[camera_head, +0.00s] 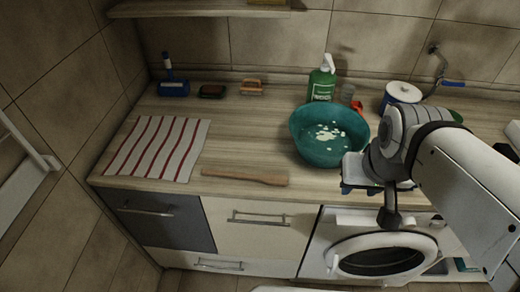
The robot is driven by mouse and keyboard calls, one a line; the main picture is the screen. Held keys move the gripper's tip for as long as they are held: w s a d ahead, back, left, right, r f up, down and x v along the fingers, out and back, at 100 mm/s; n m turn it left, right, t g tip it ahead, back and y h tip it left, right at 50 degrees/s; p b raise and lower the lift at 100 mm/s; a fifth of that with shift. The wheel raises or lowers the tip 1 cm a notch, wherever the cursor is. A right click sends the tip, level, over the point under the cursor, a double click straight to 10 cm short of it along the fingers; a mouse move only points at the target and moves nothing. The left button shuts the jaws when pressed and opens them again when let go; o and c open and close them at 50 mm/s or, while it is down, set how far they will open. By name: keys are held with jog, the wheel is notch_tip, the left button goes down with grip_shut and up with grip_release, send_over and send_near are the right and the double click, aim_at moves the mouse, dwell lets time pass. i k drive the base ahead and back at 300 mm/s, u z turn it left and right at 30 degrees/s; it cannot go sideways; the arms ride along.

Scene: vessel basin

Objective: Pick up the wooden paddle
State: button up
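The wooden paddle (245,176) lies flat near the front edge of the wooden counter, between the striped cloth and the teal basin. My gripper (362,189) is to the right of the paddle, at the counter's front edge and in front of the basin. It is apart from the paddle. My arm covers most of it, so its fingers are not clear.
A teal basin (309,144) with pale bits inside stands behind and right of the paddle. A red-striped cloth (157,148) lies to the left. A green bottle (322,84) and a white-lidded pot (403,91) stand behind. Drawers (262,222) and a washing machine (335,255) are below.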

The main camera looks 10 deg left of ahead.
aim_at(270, 180)
jog(key=z, duration=1.55)
jog(key=k, duration=2.15)
jog(key=u, duration=1.45)
jog(key=i, duration=1.65)
jog(key=u, duration=0.1)
